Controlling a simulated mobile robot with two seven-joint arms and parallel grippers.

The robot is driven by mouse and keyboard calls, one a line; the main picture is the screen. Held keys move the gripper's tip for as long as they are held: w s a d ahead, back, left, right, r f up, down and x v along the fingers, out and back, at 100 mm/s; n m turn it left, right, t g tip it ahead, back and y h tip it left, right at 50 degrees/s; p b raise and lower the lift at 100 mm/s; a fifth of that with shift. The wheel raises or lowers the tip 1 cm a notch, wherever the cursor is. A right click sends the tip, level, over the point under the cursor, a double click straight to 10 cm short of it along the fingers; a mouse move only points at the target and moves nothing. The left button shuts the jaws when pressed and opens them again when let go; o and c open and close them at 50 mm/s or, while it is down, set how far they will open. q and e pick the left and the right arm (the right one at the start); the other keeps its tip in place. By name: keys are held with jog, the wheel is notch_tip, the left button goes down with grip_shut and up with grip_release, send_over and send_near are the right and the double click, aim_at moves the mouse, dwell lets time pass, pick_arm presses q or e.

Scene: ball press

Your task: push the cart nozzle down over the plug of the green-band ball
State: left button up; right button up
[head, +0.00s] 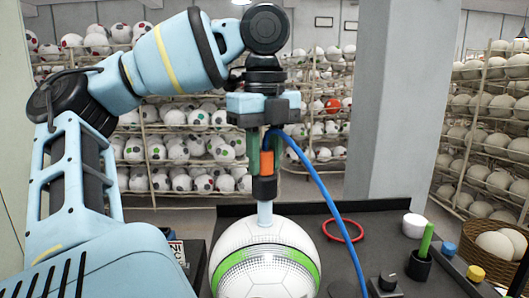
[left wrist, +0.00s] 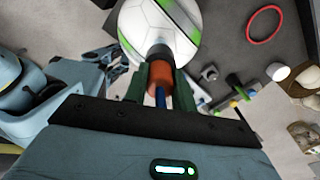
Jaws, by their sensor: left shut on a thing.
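The white ball with a green band (head: 238,238) sits at the front of the dark worktop, and it also shows at the top of the left wrist view (left wrist: 143,25). My left gripper (head: 266,150) points down above the ball, its green fingers shut on the orange and black nozzle (head: 265,163). A blue hose (head: 325,198) runs from the nozzle down to the right. The nozzle's grey tip stands upright at the ball's top and appears to meet it. The plug is hidden there, so I cannot tell whether the tip is over it.
A red ring (head: 343,231) lies behind the ball on the right. A white cup (head: 414,225), a black holder with a green handle (head: 424,245), and blue and yellow caps stand farther right. Racks of balls (head: 180,150) and a grey pillar (head: 385,100) are behind.

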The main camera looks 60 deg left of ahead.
aim_at(265, 175)
pick_arm(q)
jog(key=shift+f, duration=1.9)
jog(key=o, duration=1.1)
jog(key=shift+r+b, duration=0.45)
jog(key=shift+r, duration=3.45)
